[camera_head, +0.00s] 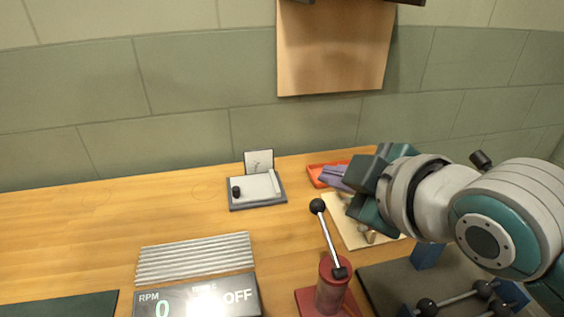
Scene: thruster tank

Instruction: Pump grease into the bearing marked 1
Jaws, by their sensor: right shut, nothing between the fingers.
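A red grease pump (331,289) with a see-through cylinder stands on a red base at the bottom centre. Its metal lever (328,237) tilts up and to the left and ends in a black ball knob (317,206). My right gripper (362,190) is shut and empty, to the right of the knob and apart from it. At the bottom right, blue blocks (428,256) and black knobs with a metal rod sit on a dark plate, partly hidden by my right arm. I cannot make out a bearing marked 1. My left gripper is not in view.
A display (196,299) reading RPM 0 and OFF stands at the bottom, behind it a ridged metal panel (194,258). A red tray (318,174) and a beige board (345,230) lie near my right gripper. The table's left side is mostly clear.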

